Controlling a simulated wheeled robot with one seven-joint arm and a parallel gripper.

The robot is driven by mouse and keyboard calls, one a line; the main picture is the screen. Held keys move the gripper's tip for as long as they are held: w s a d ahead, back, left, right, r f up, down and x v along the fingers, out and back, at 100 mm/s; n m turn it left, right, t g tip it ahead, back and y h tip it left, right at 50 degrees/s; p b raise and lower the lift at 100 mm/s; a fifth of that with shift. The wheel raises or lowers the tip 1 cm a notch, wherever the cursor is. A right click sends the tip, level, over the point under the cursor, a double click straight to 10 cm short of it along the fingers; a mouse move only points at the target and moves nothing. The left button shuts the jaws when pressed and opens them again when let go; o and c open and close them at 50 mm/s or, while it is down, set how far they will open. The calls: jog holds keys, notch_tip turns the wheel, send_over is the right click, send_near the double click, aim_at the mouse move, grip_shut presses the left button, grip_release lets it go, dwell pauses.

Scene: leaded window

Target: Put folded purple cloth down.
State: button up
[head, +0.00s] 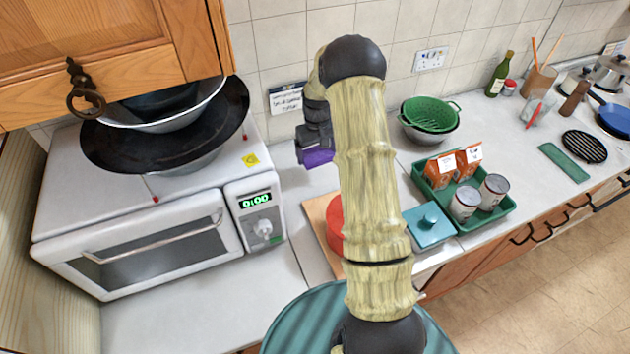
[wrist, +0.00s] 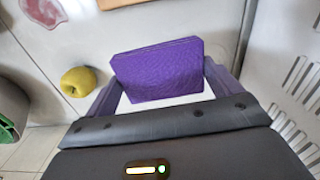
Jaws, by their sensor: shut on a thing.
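The folded purple cloth (wrist: 158,70) is a flat, neat block held between the two purple-sided fingers of my gripper (wrist: 161,82) in the wrist view. My gripper is shut on it. In the head view my gripper (head: 312,146) is small and partly hidden by my arm, between the microwave and the back of the counter. A bit of the purple cloth (head: 318,157) shows below it. The cloth appears to be above the pale counter; whether it touches cannot be told.
The white microwave (head: 140,250), with pans on top, stands left; its vented side (wrist: 300,90) is close. A wooden board (head: 318,215), blue-lidded box (head: 428,224), green tray (head: 470,222) and colander (head: 430,114) stand around.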

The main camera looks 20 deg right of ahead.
jog(key=shift+s+a, duration=0.1)
jog(key=shift+a, duration=0.05)
jog(key=p, duration=0.2)
send_over(315, 179)
notch_tip(315, 179, down, 6)
jog(key=shift+r, duration=0.1)
jog(key=shift+s, duration=0.1)
jog(key=shift+f+p, duration=1)
jog(key=shift+f, duration=0.9)
